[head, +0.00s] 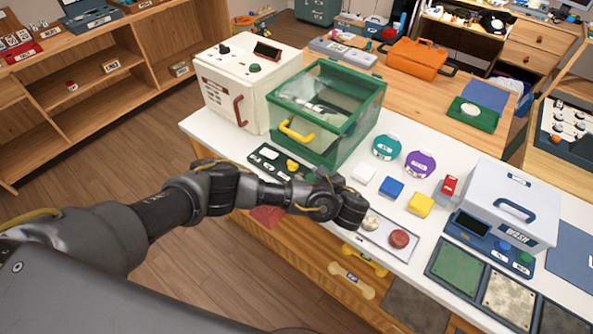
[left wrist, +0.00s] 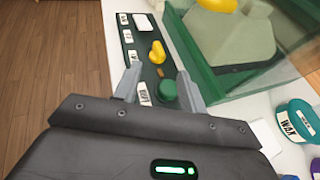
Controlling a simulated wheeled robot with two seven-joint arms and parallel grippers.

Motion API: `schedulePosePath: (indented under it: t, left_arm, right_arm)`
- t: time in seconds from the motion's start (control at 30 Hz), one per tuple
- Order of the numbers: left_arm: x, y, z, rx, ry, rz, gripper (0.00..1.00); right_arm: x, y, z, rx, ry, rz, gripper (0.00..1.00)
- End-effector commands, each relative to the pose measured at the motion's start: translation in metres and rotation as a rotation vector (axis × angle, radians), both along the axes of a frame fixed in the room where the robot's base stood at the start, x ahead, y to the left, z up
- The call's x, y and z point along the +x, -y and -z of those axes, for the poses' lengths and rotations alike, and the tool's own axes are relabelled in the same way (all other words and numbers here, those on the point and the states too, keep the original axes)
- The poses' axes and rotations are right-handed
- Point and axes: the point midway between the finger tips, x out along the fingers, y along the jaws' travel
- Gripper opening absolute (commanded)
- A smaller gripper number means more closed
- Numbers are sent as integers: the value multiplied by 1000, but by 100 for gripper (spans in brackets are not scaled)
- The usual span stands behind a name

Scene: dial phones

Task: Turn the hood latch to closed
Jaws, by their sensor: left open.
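The hood (head: 325,105) is a green-framed clear box with a yellow handle (head: 297,130), and its lid looks down. In front of it lies a dark panel (head: 266,155) with white labels and a yellow knob (head: 292,164), which appears to be the latch. In the left wrist view the yellow knob (left wrist: 157,52) stands just beyond my fingertips, with a green round button (left wrist: 167,90) nearer, between the fingers. My left gripper (left wrist: 159,72) is open and empty over the panel. In the head view my left gripper (head: 345,205) hides part of the counter. My right gripper is not in view.
A cream box (head: 237,85) with a red handle stands left of the hood. Teal (head: 386,147) and purple (head: 420,163) round pieces lie to its right. White, blue and yellow blocks, a red button (head: 400,239) and a grey-white WASH box (head: 510,200) stand further right.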

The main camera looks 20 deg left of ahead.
Motion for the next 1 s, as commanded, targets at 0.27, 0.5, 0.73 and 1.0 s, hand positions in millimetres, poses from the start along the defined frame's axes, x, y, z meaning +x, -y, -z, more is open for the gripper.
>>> schedulePosePath:
  t: [0.27,0.5,0.73,1.0]
  left_arm:
    - [23,-26,23,-2,2,-5,42]
    - [40,-44,22,1,0,-5,42]
    - [51,-54,30,0,0,-4,42]
    - [52,-55,31,-1,-1,-3,42]
  right_arm:
    - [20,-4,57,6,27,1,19]
    - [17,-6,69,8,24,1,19]
    - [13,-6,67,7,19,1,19]
    - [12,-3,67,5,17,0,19]
